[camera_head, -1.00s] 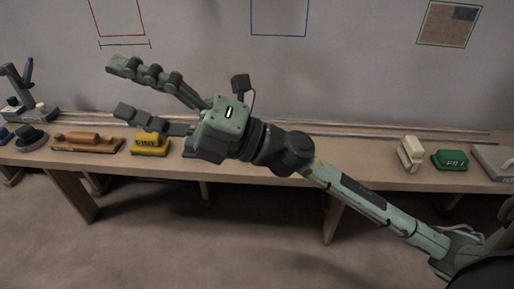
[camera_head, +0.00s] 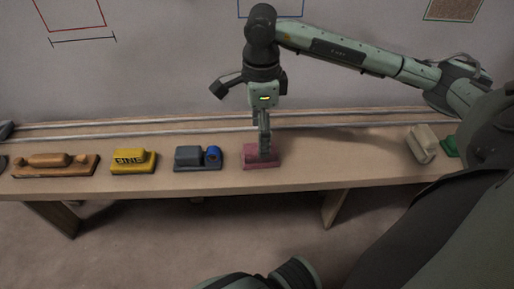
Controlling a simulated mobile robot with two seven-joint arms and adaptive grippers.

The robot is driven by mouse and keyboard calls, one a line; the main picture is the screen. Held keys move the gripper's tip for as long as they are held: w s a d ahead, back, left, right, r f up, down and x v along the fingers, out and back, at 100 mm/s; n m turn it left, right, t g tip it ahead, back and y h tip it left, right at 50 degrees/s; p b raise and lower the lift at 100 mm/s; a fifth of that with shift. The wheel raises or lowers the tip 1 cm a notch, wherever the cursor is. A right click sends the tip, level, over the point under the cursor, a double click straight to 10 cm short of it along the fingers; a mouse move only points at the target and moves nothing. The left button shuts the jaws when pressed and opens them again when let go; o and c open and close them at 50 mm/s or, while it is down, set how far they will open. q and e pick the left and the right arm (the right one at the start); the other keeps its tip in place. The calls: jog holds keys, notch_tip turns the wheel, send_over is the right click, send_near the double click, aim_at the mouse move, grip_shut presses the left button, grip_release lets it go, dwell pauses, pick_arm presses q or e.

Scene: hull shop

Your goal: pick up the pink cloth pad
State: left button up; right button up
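The pink cloth pad (camera_head: 275,158) lies on the workbench (camera_head: 300,178), just right of a grey and blue item. My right gripper (camera_head: 264,155) points down over the pad from above, its fingers in front of the pad's middle and at or very near it. The fingers are seen edge-on and overlap, so I cannot tell how far apart they are or whether they grip the pad. The pad looks flat on the bench.
To the left stand the grey and blue item (camera_head: 198,157), a yellow block (camera_head: 134,160) and an orange-brown wooden piece (camera_head: 52,164). A cream block (camera_head: 421,143) and a green item (camera_head: 450,146) stand at the right. The bench between pad and cream block is clear.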

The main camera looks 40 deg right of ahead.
notch_tip(320, 180, down, 5)
jog(key=shift+f, duration=0.2)
jog(key=shift+c, duration=0.2)
jog(key=c, duration=1.2)
